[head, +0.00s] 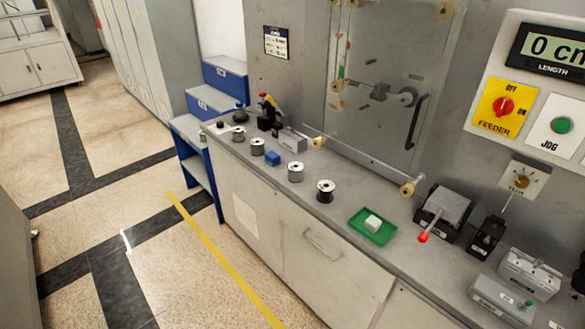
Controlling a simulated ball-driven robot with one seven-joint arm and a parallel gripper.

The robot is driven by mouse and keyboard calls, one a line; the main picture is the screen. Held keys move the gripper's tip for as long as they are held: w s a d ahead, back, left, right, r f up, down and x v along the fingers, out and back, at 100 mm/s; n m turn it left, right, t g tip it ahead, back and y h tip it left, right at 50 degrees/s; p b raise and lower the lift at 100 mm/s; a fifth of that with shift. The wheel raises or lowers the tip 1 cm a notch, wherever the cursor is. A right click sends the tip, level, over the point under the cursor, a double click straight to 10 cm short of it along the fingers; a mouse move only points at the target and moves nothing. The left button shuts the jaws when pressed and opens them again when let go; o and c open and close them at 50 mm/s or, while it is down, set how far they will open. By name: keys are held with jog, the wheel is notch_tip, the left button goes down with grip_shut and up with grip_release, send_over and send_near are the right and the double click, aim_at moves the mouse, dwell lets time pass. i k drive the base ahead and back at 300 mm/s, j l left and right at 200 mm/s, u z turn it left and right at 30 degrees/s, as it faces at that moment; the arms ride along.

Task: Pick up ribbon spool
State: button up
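Several small spools stand in a row on the grey counter (338,215). My gripper is not in view.
A green tray (366,234) holds a white block (373,222). A red-knobbed device (444,212) stands to its right. Blue steps (218,100) stand beyond the counter's far end. The floor in front (190,270) is clear.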

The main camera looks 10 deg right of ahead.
aim_at(295, 169)
jog(key=i+j+z, duration=0.15)
jog(key=i+j, duration=0.25)
jog(key=i+j+z, duration=0.15)
jog(key=i+j, duration=0.25)
jog(key=j, duration=0.2)
jog(key=i+j+z, duration=0.15)
jog(key=i+j, duration=0.25)
jog(key=j, duration=0.15)
